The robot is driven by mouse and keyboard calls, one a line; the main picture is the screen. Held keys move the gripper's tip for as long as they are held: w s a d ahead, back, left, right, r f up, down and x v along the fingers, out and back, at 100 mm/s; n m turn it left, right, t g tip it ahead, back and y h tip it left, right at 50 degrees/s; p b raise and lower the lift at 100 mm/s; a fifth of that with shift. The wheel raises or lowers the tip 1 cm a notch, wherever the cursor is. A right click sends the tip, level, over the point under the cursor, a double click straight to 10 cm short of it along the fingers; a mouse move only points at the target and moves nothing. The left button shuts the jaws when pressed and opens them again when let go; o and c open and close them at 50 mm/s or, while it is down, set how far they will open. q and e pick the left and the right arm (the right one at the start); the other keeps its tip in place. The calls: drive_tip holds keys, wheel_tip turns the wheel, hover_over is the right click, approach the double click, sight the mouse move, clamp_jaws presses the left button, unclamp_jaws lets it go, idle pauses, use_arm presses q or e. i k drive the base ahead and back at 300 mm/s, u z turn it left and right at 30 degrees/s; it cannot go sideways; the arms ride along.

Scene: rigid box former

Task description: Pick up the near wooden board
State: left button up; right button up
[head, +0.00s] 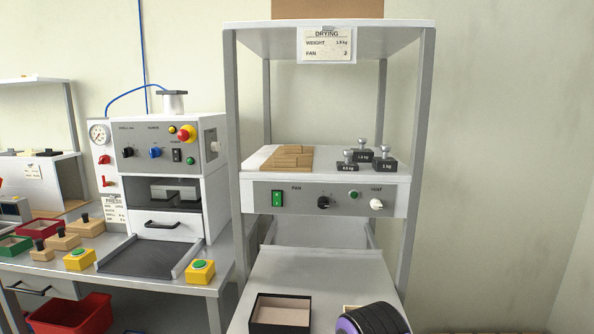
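Several light-brown wooden boards (287,157) lie close together on the left part of the white middle shelf of the drying rack in the head view. They overlap in the picture, so I cannot clearly separate each one. The board nearest to me (285,167) lies at the front of the group, near the shelf's front edge. No gripper is on or beside the boards.
Black weights (361,157) stand right of the boards. Below is the control panel (325,199). The rack's posts (418,110) flank the shelf. A dark open box (281,312) sits on the lower surface. A press machine (160,165) and yellow button boxes (200,271) stand left.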

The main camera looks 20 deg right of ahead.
sight(299, 163)
drive_tip(key=k, duration=0.3)
drive_tip(key=z, duration=0.8)
